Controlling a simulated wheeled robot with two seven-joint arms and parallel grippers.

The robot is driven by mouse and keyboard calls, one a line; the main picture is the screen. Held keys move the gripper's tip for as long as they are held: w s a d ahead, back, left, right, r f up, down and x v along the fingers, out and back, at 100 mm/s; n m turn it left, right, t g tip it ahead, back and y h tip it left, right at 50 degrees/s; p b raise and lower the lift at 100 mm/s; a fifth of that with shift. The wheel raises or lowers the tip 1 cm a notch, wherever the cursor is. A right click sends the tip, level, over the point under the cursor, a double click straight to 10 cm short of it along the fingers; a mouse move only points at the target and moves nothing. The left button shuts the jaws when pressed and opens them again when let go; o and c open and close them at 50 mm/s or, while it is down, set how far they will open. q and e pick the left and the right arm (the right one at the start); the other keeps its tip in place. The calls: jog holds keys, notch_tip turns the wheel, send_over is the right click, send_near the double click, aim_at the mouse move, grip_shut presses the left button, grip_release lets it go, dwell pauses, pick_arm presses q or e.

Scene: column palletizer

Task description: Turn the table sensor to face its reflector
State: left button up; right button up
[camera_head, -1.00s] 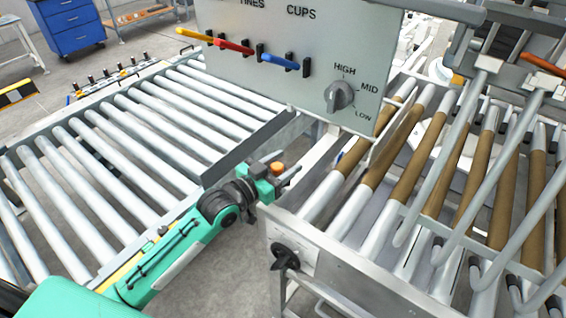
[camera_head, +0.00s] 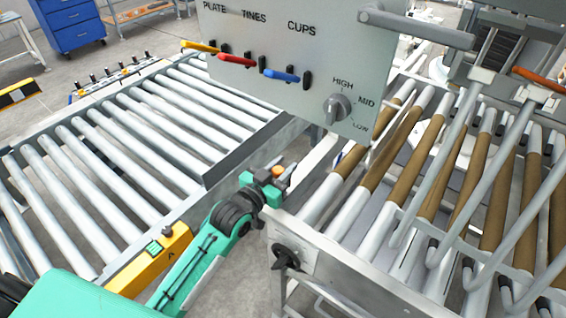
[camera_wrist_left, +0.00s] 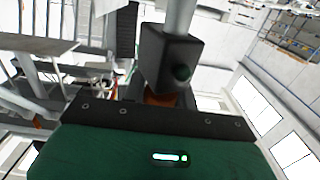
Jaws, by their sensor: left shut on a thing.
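The sensor, a dark block (camera_wrist_left: 168,58) with a round dark knob or lens on its face, sits on a grey metal post in the left wrist view. An orange part shows just below it at the jaws. In the head view my left gripper (camera_head: 272,180) is at the near corner between the two roller tables, shut on the small sensor, whose orange part (camera_head: 278,171) shows. The fingers largely hide the sensor there, and I cannot tell which way it faces. I cannot pick out the reflector. My right gripper is not in view.
A grey panel (camera_head: 300,70) with coloured levers and a knob hangs just beyond the gripper. A roller conveyor (camera_head: 120,150) lies left. Brown-sleeved rollers (camera_head: 400,175) and metal tines (camera_head: 480,190) fill the right. A yellow button box (camera_head: 150,262) stands by my left arm.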

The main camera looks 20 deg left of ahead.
pick_arm(q)
jog(key=shift+a+r+n+t+y+p, duration=0.15)
jog(key=shift+n+t+y+p, duration=0.15)
jog(key=shift+n+y+p, duration=0.65)
jog(key=shift+y+b, duration=0.25)
jog(key=shift+b, duration=0.15)
jog(key=o, duration=1)
jog(key=shift+c, duration=0.2)
jog(key=shift+s+f+b, duration=0.25)
jog(key=shift+s+b, duration=0.05)
jog(key=shift+s, duration=0.15)
jog(key=s+a+b, duration=0.2)
jog(key=s+b, duration=0.2)
jog(key=s, duration=0.8)
jog(key=shift+s+a+r, duration=0.15)
jog(key=shift+s+a, duration=0.1)
jog(key=shift+a, duration=0.05)
